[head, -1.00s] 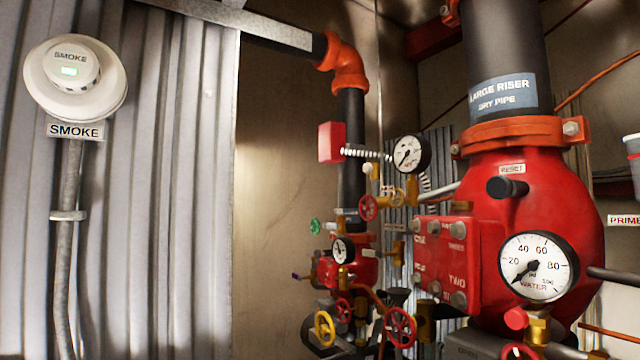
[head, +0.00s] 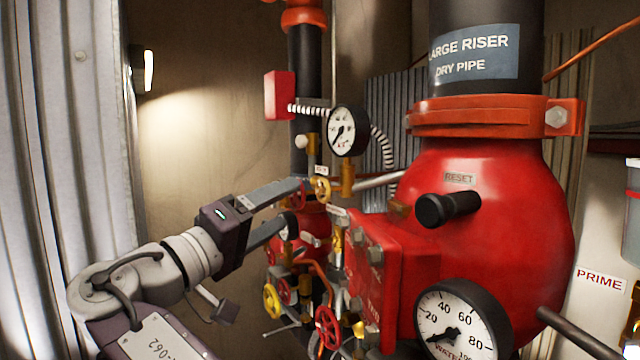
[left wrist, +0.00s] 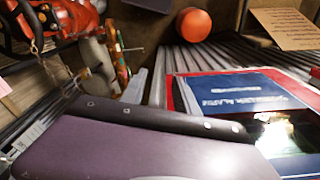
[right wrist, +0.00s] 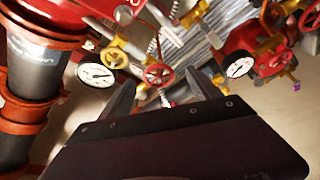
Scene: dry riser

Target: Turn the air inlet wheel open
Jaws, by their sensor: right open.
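My right gripper (head: 293,205) is open and empty, its two fingers reaching toward the valve pipework. A small red handwheel (right wrist: 158,76) lies ahead between its fingertips in the right wrist view. In the head view the upper finger largely hides this wheel, beside a yellow valve fitting (head: 320,188) below the upper gauge (head: 348,130). I cannot tell whether finger and wheel touch. Lower down are a yellow handwheel (head: 271,300) and a red handwheel (head: 327,327). No readable label shows which wheel is the air inlet.
The large red riser valve (head: 490,220) with a black knob (head: 447,208) and water gauge (head: 462,322) stands at right. Pipes and small valves crowd the middle. Corrugated wall (head: 75,150) is at left. A blue panel (left wrist: 240,95) shows in the left wrist view.

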